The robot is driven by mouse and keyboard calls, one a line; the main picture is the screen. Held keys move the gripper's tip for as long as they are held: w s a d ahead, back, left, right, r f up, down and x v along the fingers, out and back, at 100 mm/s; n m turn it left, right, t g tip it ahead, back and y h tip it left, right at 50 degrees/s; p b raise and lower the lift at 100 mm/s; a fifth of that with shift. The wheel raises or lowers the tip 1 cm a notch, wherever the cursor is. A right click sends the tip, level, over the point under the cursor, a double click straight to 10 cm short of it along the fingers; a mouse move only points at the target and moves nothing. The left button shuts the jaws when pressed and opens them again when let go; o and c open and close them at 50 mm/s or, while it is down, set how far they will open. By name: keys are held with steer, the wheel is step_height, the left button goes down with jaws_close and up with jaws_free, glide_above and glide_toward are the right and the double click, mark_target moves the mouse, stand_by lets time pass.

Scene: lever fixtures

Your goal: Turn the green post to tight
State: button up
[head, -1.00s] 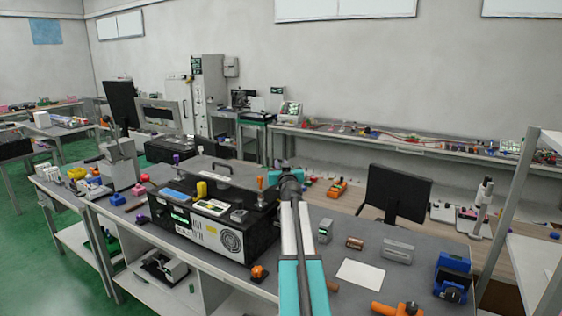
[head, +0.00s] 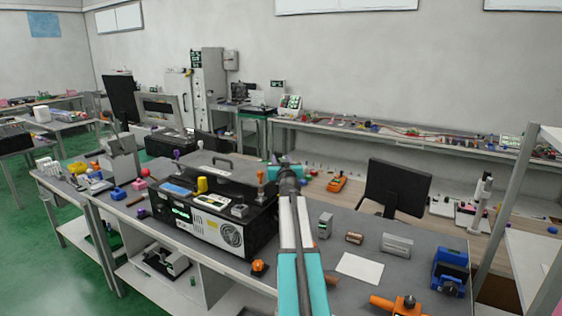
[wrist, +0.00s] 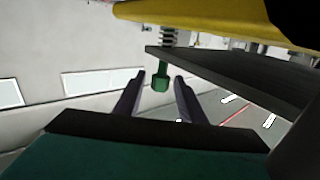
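The green post (wrist: 161,75) shows in the wrist view as a short dark green stem with a wider end and a coiled spring at its other end. It is beside a dark panel (wrist: 235,85). My gripper (wrist: 159,79) has its two fingers apart, one on each side of the post's wide end, with a visible gap on both sides. In the head view my gripper is mostly hidden behind my arm, near the right end of the black machine (head: 235,215). I cannot make out the green post there.
A yellow part (wrist: 215,20) lies close to the dark panel in the wrist view. In the head view, an orange-topped lever (head: 261,180), a yellow knob (head: 202,185) and a handle stand on the machine. A monitor (head: 395,190) and a blue device (head: 451,270) stand to the right.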

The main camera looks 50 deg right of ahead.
steer(key=shift+s, duration=0.1)
steer(key=shift+b+v, duration=1.45)
steer(key=shift+v, duration=5.4)
steer(key=shift+r, duration=0.15)
